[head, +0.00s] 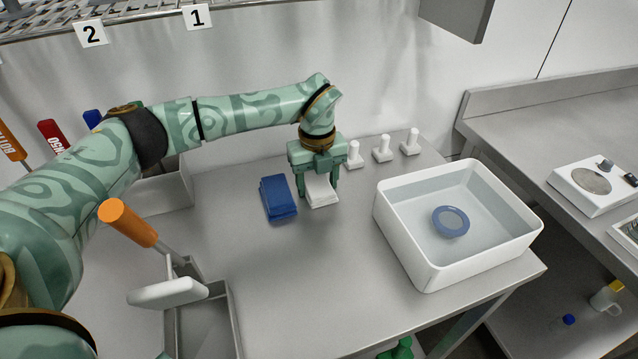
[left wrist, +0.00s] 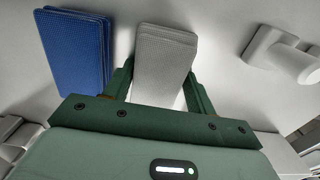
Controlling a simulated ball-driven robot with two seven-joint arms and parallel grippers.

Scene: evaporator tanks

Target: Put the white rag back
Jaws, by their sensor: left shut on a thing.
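The white rag (head: 320,190) is a folded, textured cloth on the grey table, beside a folded blue rag (head: 278,197) to its left. My left gripper (head: 320,187) points down over the white rag and is shut on it, a finger at each side. In the left wrist view the white rag (left wrist: 164,65) lies between the two fingers (left wrist: 160,85), and the blue rag (left wrist: 77,48) lies to the left, apart from it. A small green part at the bottom edge of the head view may be my right gripper; its jaws do not show.
A white basin (head: 385,222) with water and a blue-rimmed round thing (head: 451,222) stands to the right. Several white stoppers (head: 382,149) stand behind. The table's middle front is clear.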

